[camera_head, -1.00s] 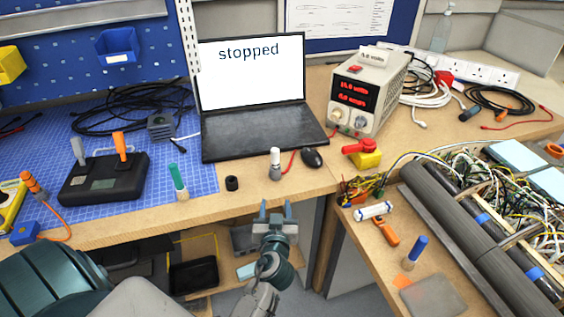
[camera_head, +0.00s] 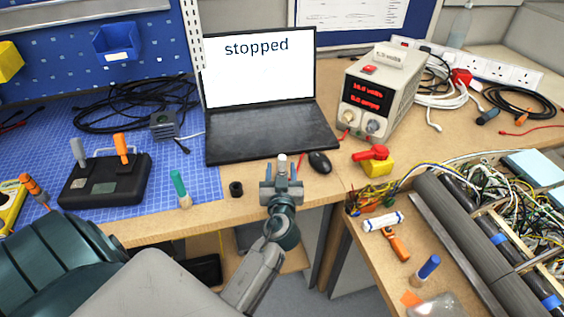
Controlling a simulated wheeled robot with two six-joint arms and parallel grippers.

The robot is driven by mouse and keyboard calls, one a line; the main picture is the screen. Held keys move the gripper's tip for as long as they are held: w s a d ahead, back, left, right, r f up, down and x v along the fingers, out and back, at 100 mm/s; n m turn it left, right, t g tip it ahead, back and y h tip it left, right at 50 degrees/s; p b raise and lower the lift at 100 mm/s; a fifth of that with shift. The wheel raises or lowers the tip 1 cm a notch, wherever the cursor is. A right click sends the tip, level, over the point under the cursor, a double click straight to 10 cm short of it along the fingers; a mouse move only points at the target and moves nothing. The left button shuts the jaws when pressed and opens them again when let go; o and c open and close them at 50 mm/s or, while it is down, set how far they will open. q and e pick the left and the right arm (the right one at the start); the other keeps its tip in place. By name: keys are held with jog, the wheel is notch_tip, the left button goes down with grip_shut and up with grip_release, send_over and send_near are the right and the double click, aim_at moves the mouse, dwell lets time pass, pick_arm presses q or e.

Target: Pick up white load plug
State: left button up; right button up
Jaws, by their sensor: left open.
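The white load plug (camera_head: 282,160), a small upright cylinder with a white top, stands near the front edge of the bench, in front of the laptop. My left gripper (camera_head: 282,175) is open at the bench edge, with one finger on each side of the plug. The gripper hides the plug's lower part. I cannot tell whether the fingers touch it. My right gripper is not in view.
A small black cylinder (camera_head: 236,188) and a green-topped plug (camera_head: 180,188) stand to the left. A yellow block with a red handle (camera_head: 375,165) is to the right.

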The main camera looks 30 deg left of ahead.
aim_at(282, 156)
pick_arm(q)
jog(key=shift+w+a, duration=0.2)
jog(key=shift+w, duration=0.1)
jog(key=p+x, duration=0.3)
jog(key=x, duration=0.1)
jog(key=shift+w+a+r+p, duration=0.15)
jog(key=shift+w+p, duration=0.15)
jog(key=shift+w, duration=0.05)
jog(key=shift+w+a, duration=0.15)
jog(key=shift+w, duration=0.05)
jog(key=shift+f, duration=0.25)
jog(key=c, duration=0.8)
grip_shut()
jog(key=shift+r, duration=0.1)
